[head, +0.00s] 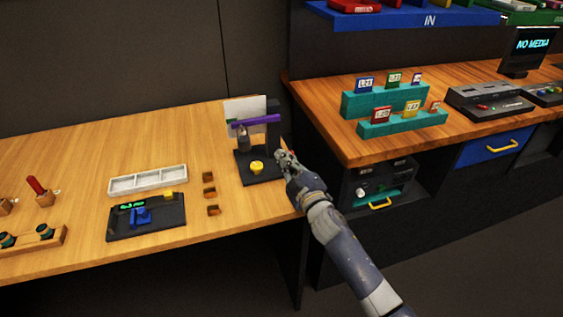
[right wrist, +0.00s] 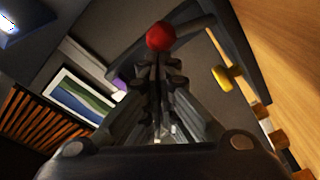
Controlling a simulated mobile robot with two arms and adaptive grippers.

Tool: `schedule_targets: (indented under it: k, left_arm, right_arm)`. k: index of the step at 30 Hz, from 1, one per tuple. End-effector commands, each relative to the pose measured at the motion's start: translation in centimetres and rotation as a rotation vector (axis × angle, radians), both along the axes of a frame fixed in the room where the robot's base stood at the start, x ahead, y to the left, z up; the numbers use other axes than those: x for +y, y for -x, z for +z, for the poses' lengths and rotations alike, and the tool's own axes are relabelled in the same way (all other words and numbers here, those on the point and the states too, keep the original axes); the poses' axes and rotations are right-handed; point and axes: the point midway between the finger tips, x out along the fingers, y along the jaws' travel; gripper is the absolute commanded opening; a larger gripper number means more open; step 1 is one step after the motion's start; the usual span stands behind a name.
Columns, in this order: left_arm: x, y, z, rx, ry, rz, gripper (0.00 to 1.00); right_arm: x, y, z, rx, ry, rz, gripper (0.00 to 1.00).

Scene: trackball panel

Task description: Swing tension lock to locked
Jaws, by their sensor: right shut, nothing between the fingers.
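A black stand (head: 273,112) with a purple bar (head: 255,120) and a yellow knob (head: 257,167) on its base is near the wooden table's right end. In the right wrist view a red ball (right wrist: 160,37) shows just beyond my fingertips; whether they touch it I cannot tell. No part is clearly marked as the tension lock. My right gripper (head: 284,157) is shut and empty at the right side of the stand. It shows in the right wrist view (right wrist: 158,75), and the yellow knob (right wrist: 227,77) is to its right there. My left gripper is out of view.
Left of the stand are small brown blocks (head: 209,193), a white tray (head: 148,180) and a black panel (head: 170,225) with blue and yellow parts. A higher wooden desk (head: 345,145) stands close on the right. Table between tray and stand is mostly clear.

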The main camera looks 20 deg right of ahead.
Motion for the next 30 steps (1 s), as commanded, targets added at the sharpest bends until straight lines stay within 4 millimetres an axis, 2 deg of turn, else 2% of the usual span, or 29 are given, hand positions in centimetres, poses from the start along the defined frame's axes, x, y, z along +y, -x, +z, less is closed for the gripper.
schedule_targets:
  k: [9, 30]
  left_arm:
    - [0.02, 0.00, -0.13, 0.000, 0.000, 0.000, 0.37]
    - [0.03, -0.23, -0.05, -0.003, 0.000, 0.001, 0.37]
  right_arm:
    - [-0.57, -0.02, -0.07, 0.004, -0.074, -0.001, 0.00]
    - [-0.86, 0.07, -0.18, 0.005, -0.078, 0.000, 0.00]
